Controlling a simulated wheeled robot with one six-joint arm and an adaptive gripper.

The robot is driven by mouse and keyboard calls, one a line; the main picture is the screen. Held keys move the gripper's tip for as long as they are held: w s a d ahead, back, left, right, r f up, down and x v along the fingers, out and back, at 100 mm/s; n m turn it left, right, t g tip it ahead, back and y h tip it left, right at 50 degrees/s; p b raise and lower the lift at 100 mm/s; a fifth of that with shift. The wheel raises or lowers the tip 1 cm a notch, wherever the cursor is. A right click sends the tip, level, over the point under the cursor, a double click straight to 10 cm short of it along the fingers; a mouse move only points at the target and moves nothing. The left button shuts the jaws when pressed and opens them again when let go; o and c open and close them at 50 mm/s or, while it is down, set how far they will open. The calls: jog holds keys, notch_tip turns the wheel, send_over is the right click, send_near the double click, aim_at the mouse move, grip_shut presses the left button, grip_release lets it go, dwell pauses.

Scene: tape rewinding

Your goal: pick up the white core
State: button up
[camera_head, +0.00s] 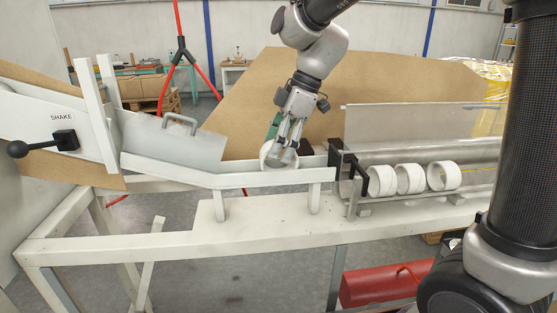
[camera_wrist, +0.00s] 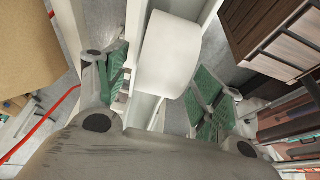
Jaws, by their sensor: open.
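A white core (camera_head: 266,155) lies in the white chute in the middle of the head view. In the wrist view the white core (camera_wrist: 169,54) lies between the two green-padded fingers, nearer the left one. My gripper (camera_head: 284,150) is lowered over the chute at the core, its fingers pointing down and covering part of it. In the wrist view my gripper (camera_wrist: 160,95) is open, with a finger on either side of the core and a visible gap on the right. Whether the left pad touches the core I cannot tell.
Several white cores (camera_head: 410,179) sit in a row on the machine at right. A dark bracket (camera_head: 337,160) stands at the chute's right end. The chute's front rail (camera_head: 250,180) runs before the core. A sloped ramp with a SHAKE lever (camera_head: 45,144) is at left.

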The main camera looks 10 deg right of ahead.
jog(key=c, duration=0.9)
jog(key=shift+r, duration=0.15)
